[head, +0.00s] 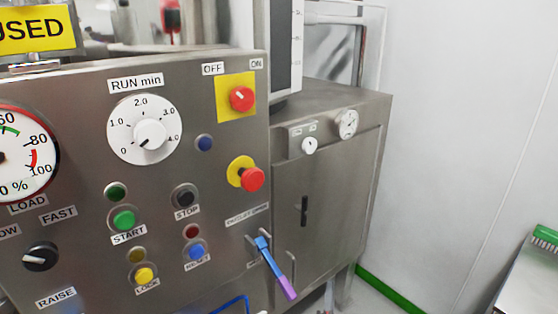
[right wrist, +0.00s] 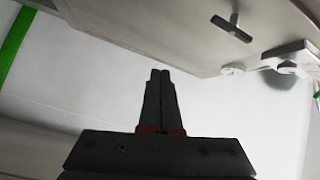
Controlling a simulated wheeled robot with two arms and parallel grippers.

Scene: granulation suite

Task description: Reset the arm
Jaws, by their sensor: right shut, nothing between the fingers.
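My right gripper (right wrist: 160,76) is in the right wrist view, its two dark fingers together and nothing held between them. It points toward a pale wall, with free space around the fingertips. In the head view I cannot clearly make out either gripper; a small part at the bottom edge, below the cabinet, is too little to identify. My left gripper is not in view.
A steel control panel (head: 75,115) with knobs, buttons and a blue-purple lever (head: 275,268) fills the left. A steel cabinet (head: 345,185) with a dark handle (head: 304,210) stands beside it. A steel surface (head: 530,285) is at lower right. Floor between is clear.

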